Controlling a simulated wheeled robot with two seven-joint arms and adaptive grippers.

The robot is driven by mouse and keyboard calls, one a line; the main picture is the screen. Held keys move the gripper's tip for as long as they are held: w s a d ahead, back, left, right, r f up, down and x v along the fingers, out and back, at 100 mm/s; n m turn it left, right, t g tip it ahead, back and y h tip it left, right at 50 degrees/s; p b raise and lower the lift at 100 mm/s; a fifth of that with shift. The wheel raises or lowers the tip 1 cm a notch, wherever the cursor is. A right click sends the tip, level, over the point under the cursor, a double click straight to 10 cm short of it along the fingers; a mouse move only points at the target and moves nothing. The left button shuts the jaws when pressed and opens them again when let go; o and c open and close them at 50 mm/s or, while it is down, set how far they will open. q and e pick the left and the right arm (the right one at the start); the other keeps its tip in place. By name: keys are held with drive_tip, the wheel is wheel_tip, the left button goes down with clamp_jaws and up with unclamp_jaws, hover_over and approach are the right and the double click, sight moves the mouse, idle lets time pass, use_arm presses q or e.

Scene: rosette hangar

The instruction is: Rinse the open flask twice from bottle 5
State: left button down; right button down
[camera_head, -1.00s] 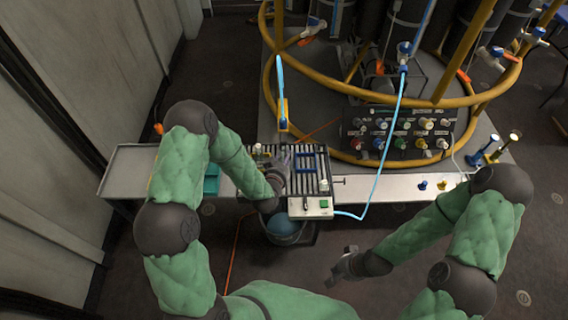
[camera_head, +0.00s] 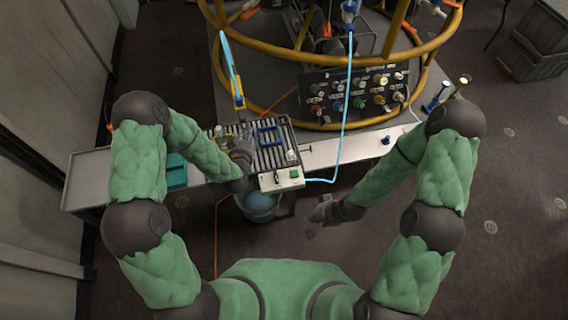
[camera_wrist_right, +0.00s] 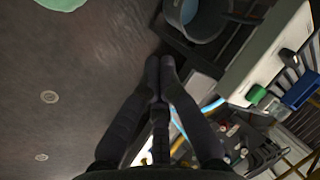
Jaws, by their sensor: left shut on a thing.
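My left gripper (camera_head: 242,150) is at the left edge of a slatted rack (camera_head: 275,152) on the bench. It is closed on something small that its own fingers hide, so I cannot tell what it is. A white-capped item (camera_head: 291,156) stands at the rack's right side. I cannot clearly pick out the open flask. Dark bottles stand in the yellow-ringed frame at the back; no number 5 is readable. My right gripper (camera_head: 320,212) hangs empty in front of the bench, right of the control box. In the right wrist view its fingers (camera_wrist_right: 160,62) are together.
A white control box (camera_head: 282,178) with a green button fronts the rack. A bucket (camera_head: 262,205) is below it; the bucket also shows in the right wrist view (camera_wrist_right: 195,22). A pale blue hose (camera_head: 345,120) runs down to the box. A knob panel (camera_head: 358,90) stands behind.

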drive_tip(key=w+a+r+n+t+y, duration=0.1)
drive_tip(key=w+a+r, duration=0.15)
drive_tip(key=w, duration=0.25)
drive_tip(key=w+a+r+t, duration=0.1)
drive_tip(key=w+r, duration=0.2)
drive_tip(key=w, duration=0.2)
wheel_tip(320, 180, up, 8)
drive_tip(key=n+t+y, duration=0.2)
hover_over(296, 174)
drive_tip(key=shift+w+f, duration=0.15)
drive_tip(key=shift+f, duration=0.05)
drive_tip(key=shift+f, duration=0.1)
drive_tip(key=shift+f, duration=4.3)
drive_tip(key=shift+f, duration=0.2)
drive_tip(key=shift+f, duration=0.25)
